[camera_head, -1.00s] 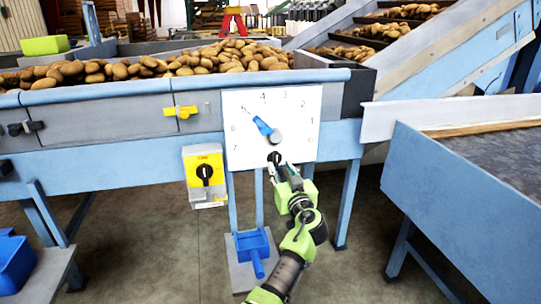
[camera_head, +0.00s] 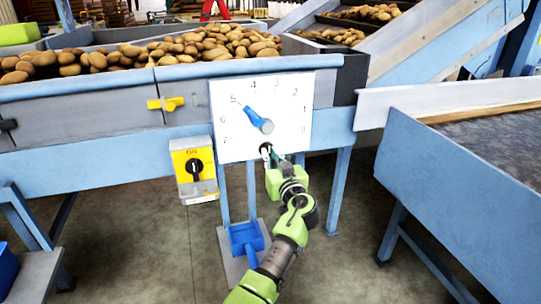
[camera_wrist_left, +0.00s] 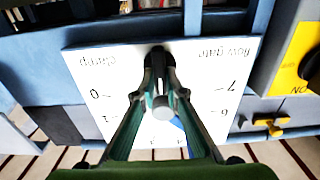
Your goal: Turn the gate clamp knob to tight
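The gate clamp knob (camera_head: 266,148) is a small black round knob at the lower edge of the white dial plate (camera_head: 292,108). In the left wrist view the knob (camera_wrist_left: 158,56) sits by the upside-down words "flow gate" and "clamp". My left gripper (camera_head: 271,155) is at the knob; in the wrist view its fingertips (camera_wrist_left: 159,72) are close together with the knob between them, hiding part of it. The knob's marking is not readable. Above it, a blue pointer lever (camera_head: 257,118) on a grey hub points near 5. My right gripper is not in view.
A yellow switch box (camera_head: 194,166) with a black knob hangs left of the plate. A yellow handle (camera_head: 166,103) is on the grey side panel. Potatoes (camera_head: 200,45) fill the trough behind. A blue pedal (camera_head: 246,238) stands below. A blue-framed conveyor (camera_head: 465,175) is at right.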

